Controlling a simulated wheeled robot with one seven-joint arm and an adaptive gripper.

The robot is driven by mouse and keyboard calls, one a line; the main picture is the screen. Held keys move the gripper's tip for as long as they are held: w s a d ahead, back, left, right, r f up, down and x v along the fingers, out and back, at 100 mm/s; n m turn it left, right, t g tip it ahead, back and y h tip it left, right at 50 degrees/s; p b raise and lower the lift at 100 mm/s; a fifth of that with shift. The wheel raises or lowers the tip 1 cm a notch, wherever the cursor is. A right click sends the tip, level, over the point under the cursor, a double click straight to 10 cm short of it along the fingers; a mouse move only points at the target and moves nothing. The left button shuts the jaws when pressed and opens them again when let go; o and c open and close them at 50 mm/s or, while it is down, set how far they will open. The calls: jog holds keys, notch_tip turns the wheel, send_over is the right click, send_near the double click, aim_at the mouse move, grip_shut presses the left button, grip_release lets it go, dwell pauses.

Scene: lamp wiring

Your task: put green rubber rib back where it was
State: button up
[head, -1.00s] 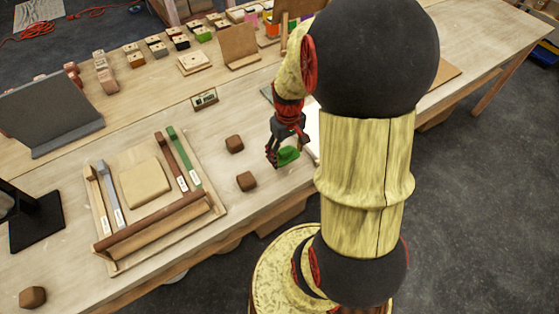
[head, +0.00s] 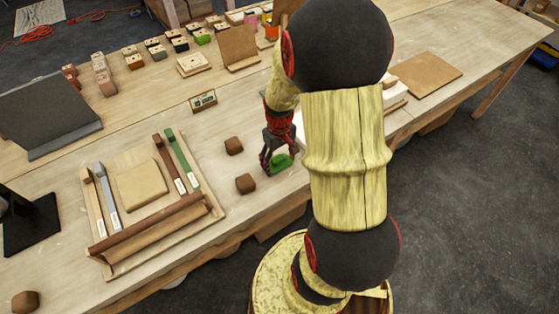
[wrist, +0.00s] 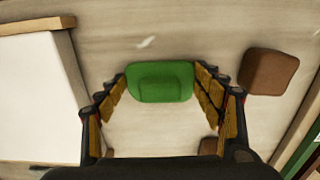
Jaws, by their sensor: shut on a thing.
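The green rubber rib (head: 281,163) is a small, rounded green piece. My gripper (head: 278,165) is shut on it, over the table to the right of two brown blocks. In the wrist view the rib (wrist: 160,82) sits between the two fingers, and its broad face is towards the camera. I cannot tell how far it is above the table.
Brown blocks (head: 233,145) (head: 245,184) lie left of my gripper. A wooden tray (head: 108,268) with strips, one with a green end, stands further left. A small display (head: 203,101) is behind. A white panel (wrist: 38,95) shows in the wrist view.

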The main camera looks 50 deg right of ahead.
aim_at(279, 160)
jog(key=o, duration=1.1)
jog(key=shift+f, duration=0.1)
notch_tip(279, 160, up, 12)
jog(key=p, duration=0.3)
jog(key=a+r+n+t, duration=0.1)
jog(key=a+r+t, duration=0.1)
jog(key=a+r, duration=1)
jog(key=s+a+r+t, duration=0.1)
jog(key=s+a+r, duration=0.1)
jog(key=a, duration=0.1)
jog(key=s+a+r+n+t, duration=0.1)
jog(key=s+a+r, duration=0.1)
jog(key=a, duration=0.2)
jog(key=s+a+r+t, duration=0.1)
jog(key=s+a+r, duration=0.1)
jog(key=s+a, duration=0.1)
jog(key=shift+a+r+n+t, duration=0.3)
jog(key=shift+r, duration=0.1)
jog(key=shift+w, duration=0.1)
